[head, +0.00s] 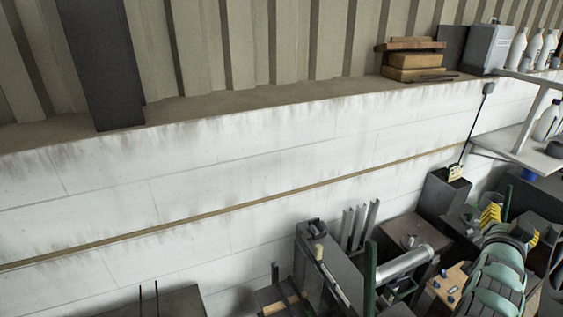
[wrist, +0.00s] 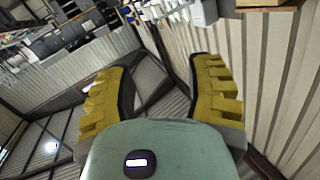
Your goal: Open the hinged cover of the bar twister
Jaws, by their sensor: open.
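My gripper (head: 510,224) is at the right of the head view, with yellow finger pads spread apart. In the wrist view my gripper (wrist: 164,72) is open and empty, with only the distant room seen between its fingers. A dark grey machine (head: 327,272) with a long slanted body and a small cream knob stands at the bottom middle of the head view. I cannot tell whether it is the bar twister. No hinged cover can be made out for certain, and my gripper is well to the right of this machine.
A dark box-shaped machine (head: 443,194) stands behind my gripper. A white shelf (head: 520,150) juts out at the right. The white wall (head: 130,220) at left is bare.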

